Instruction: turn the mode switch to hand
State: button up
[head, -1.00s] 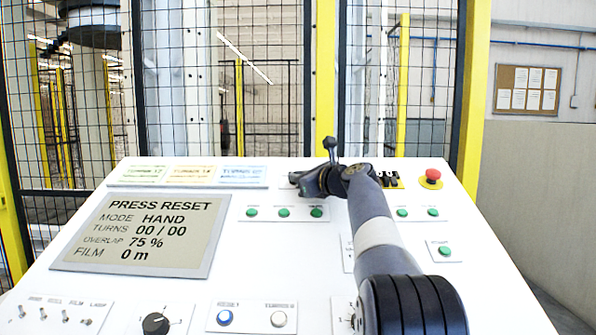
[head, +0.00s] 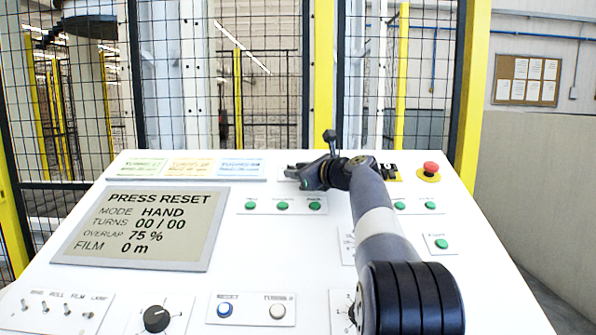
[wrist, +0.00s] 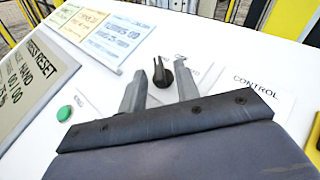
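My gripper (head: 300,172) is low over the far middle of the white sloped control panel (head: 250,262). In the wrist view its two grey fingers (wrist: 160,92) stand apart. A dark upright stick (head: 329,138) rises just behind my gripper in the head view. The display (head: 140,230) reads PRESS RESET, MODE HAND, TURNS 00 / 00. No label naming the mode switch is readable.
A red mushroom button (head: 431,168) stands at the far right. Green buttons (head: 283,205) lie nearer than my gripper. A black rotary knob (head: 156,319), a blue button (head: 225,309) and toggle switches (head: 43,307) line the front. A mesh fence (head: 270,80) stands behind the panel.

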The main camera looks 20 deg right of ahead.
jog(key=shift+r, duration=0.1)
jog(key=v, duration=1)
jog(key=shift+s+d+b, duration=0.1)
jog(key=shift+s+b, duration=0.25)
jog(key=shift+s, duration=0.05)
jog(key=x, duration=1.1)
jog(key=shift+p, duration=0.4)
jog(key=shift+b, duration=0.3)
jog(key=shift+r, duration=0.15)
